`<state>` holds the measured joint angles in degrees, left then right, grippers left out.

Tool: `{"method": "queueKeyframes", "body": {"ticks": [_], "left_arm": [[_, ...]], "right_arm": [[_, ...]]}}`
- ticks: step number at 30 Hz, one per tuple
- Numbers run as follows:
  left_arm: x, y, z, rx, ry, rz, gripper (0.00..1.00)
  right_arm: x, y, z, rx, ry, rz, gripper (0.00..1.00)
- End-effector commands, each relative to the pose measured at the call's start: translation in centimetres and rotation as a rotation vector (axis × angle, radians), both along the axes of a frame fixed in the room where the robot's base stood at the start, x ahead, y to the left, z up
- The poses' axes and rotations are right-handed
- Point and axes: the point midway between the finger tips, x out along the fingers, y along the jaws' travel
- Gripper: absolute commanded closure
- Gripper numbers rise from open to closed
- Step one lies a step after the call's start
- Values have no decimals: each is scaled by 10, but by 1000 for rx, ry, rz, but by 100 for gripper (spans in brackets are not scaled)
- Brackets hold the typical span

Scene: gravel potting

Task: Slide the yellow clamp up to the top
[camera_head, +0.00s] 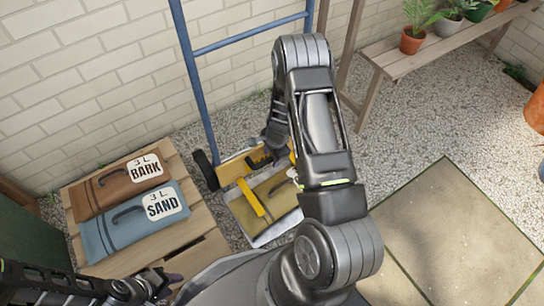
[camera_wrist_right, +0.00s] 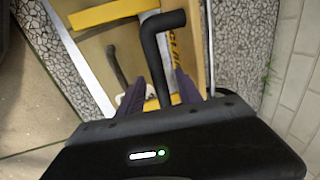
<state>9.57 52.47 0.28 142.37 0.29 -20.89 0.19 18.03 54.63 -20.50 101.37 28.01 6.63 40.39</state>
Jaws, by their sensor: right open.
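A yellow strip (camera_head: 252,198) runs down over the bag. In the right wrist view a yellow bar (camera_wrist_right: 108,13) and a black bent handle (camera_wrist_right: 163,20) show close by. My right gripper (camera_wrist_right: 168,65) is open, its dark fingers beside the black handle; I cannot tell if they touch it. In the head view my arm partly hides its fingers. My left gripper (camera_head: 152,284) is at the lower left, away from the clamp; its jaws are unclear.
A bark bag (camera_head: 115,188) and a sand bag (camera_head: 120,232) lie on a wooden stand (camera_head: 195,250) at the left. A brick wall (camera_head: 80,90) is behind. A wooden bench (camera_head: 400,66) with potted plants stands at the back right. Paving (camera_head: 455,235) at the right is clear.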

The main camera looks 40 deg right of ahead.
Motion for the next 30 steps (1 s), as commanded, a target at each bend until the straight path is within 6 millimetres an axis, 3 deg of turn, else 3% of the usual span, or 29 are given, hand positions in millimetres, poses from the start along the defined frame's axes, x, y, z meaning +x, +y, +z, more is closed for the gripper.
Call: {"method": "queueKeyframes", "body": {"ticks": [2,17,30], "left_arm": [[0,0,0,0,0,0,64],[0,0,0,0,0,0,64],[0,0,0,0,0,0,64]], "right_arm": [[0,0,0,0,0,0,59],[0,0,0,0,0,0,100],[0,0,0,0,1,0,100]]}}
